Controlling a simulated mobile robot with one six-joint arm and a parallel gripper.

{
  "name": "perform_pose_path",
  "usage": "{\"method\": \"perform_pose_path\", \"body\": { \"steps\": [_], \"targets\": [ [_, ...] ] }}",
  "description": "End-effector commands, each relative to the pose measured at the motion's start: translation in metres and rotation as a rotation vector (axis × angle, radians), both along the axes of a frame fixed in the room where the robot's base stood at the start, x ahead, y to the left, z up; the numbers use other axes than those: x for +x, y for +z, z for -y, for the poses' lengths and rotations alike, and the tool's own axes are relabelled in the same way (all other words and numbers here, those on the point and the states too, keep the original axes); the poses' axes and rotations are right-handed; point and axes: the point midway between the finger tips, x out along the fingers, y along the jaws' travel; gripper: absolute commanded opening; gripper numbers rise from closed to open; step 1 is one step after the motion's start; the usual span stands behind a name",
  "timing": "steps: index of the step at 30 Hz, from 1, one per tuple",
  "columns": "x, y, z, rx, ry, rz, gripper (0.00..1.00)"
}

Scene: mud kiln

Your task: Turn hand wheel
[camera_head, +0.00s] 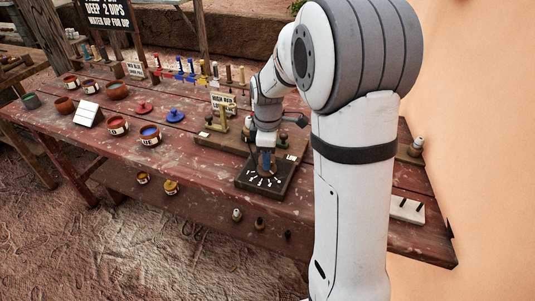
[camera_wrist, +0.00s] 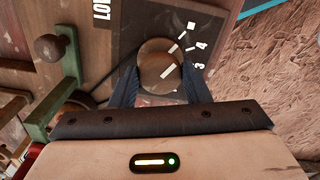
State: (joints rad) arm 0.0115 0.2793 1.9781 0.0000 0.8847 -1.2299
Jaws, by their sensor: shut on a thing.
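The hand wheel (camera_wrist: 158,66) looks like a round brown disc with a white pointer line, set on a dark dial plate (camera_wrist: 120,45). Its pointer runs up and right toward a white square mark, with the numbers 3 and 4 printed beside it. My gripper (camera_wrist: 160,82) has one blue finger on each side of the wheel and is closed on it. In the head view my gripper (camera_head: 266,162) reaches down onto the dial plate (camera_head: 255,187) near the front of the red table, and mostly hides the wheel.
A green bracket with a dark round knob (camera_wrist: 48,47) stands left of the dial in the wrist view. Bowls (camera_head: 150,135), blue and red lids (camera_head: 175,116) and a white peg block (camera_head: 407,209) stand on the table (camera_head: 215,185). A tan wall (camera_head: 480,110) rises at right.

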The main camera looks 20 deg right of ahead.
Motion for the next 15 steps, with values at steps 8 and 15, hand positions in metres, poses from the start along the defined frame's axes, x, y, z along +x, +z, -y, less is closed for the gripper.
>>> {"method": "perform_pose_path", "body": {
  "steps": [8,15],
  "targets": [
    [0.0,0.001,-0.0005,0.0,-0.216,0.002,0.2],
    [-0.0004,0.001,-0.001,0.0,-0.444,0.002,0.2]
  ]
}}
